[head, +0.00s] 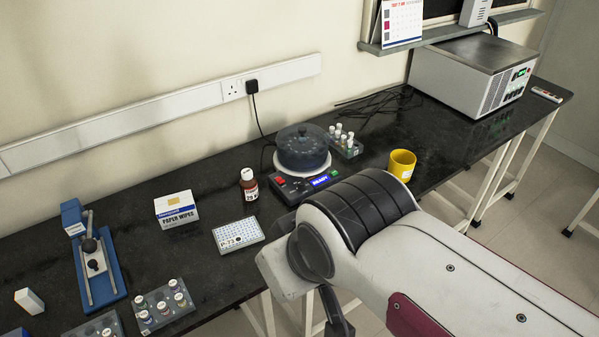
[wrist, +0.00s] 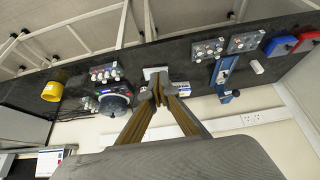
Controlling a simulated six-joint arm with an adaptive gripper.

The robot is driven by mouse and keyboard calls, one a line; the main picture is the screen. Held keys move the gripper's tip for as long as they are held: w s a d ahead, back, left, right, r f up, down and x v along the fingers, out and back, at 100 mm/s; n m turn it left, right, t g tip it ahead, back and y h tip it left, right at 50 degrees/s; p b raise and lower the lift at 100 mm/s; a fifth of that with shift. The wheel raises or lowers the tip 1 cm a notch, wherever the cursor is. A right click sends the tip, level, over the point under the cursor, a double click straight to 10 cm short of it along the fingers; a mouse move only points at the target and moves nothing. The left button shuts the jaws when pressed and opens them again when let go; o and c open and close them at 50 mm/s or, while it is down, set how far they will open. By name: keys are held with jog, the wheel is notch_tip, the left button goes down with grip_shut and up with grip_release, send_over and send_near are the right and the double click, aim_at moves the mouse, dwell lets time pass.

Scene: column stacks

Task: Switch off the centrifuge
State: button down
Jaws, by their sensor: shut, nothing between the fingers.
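The centrifuge (head: 302,148) stands at the middle of the dark bench, with a rounded dark lid that looks closed. Its front panel has a lit blue display (head: 320,180) that seems to read READY, a red button (head: 280,181) at the left and a green one (head: 335,172) at the right. A cable runs from it to a black plug (head: 252,87) in the wall socket. In the wrist view the centrifuge (wrist: 114,105) is left of my gripper (wrist: 158,92), which is shut and empty, apart from it. My arm hides the gripper's fingertips in the head view.
A brown bottle (head: 249,184), a plate marked P-73 (head: 238,234) and a wipes box (head: 176,209) stand left of the centrifuge. Bare bench lies between bottle and wipes box.

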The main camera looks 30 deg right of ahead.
jog(key=shift+d, duration=0.1)
jog(key=w+d+f+m+g, duration=0.1)
jog(key=w+d+f, duration=0.5)
jog(key=w, duration=0.4)
jog(key=w+d+f+m+y, duration=0.1)
jog(key=w+d+f, duration=0.3)
jog(key=w+d, duration=0.4)
jog(key=w+d+f+m+g, duration=0.1)
jog(key=w+d+f, duration=0.4)
jog(key=w, duration=0.6)
jog(key=w+d+r+n+t+h, duration=0.1)
jog(key=w+d+r+n+t, duration=0.1)
jog(key=w+d, duration=0.4)
jog(key=w+r+n, duration=0.1)
jog(key=w, duration=0.2)
jog(key=shift+r+t, duration=0.15)
jog(key=shift+t, duration=0.25)
